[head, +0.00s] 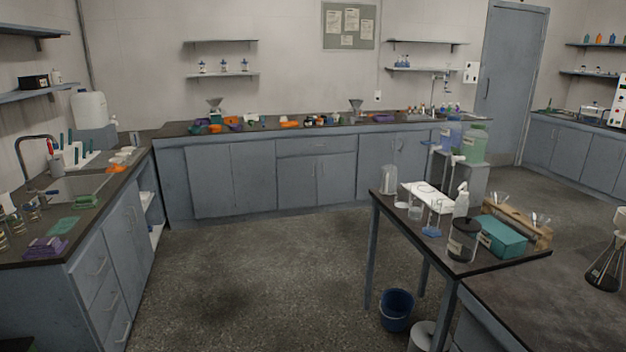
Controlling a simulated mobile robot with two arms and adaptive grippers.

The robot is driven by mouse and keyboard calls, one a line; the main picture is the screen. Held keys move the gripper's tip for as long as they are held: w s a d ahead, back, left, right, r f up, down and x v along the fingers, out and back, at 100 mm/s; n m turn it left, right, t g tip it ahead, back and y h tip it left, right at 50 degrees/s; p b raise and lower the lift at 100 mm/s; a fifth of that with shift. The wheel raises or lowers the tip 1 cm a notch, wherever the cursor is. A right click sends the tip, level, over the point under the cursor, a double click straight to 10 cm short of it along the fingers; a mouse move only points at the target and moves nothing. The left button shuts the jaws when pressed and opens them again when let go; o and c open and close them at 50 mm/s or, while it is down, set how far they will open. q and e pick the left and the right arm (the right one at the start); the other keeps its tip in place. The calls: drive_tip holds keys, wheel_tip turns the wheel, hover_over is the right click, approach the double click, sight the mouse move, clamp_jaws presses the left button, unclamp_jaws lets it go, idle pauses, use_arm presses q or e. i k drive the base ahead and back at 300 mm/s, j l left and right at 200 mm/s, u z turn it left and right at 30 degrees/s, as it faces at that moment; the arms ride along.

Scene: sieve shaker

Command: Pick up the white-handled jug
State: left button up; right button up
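A clear, pale jug (388,180) stands upright at the far left corner of the dark-topped table (483,268) on the right side of the head view. It is the likeliest white-handled jug, but it is too small for me to make out the handle's colour. Neither of my grippers is in view.
Near the jug are a white tray (425,193), a glass beaker (415,211), a dark-lidded jar (462,240), a white bottle (461,205) and a teal box (503,237). A blue bucket (397,309) stands on the floor by the table. The floor (250,265) left of the table is clear. Counters line the left and back walls.

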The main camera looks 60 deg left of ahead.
sight(389, 173)
drive_tip(key=u, duration=1.35)
drive_tip(key=i+j, duration=0.15)
drive_tip(key=i, duration=0.2)
drive_tip(key=z, duration=0.05)
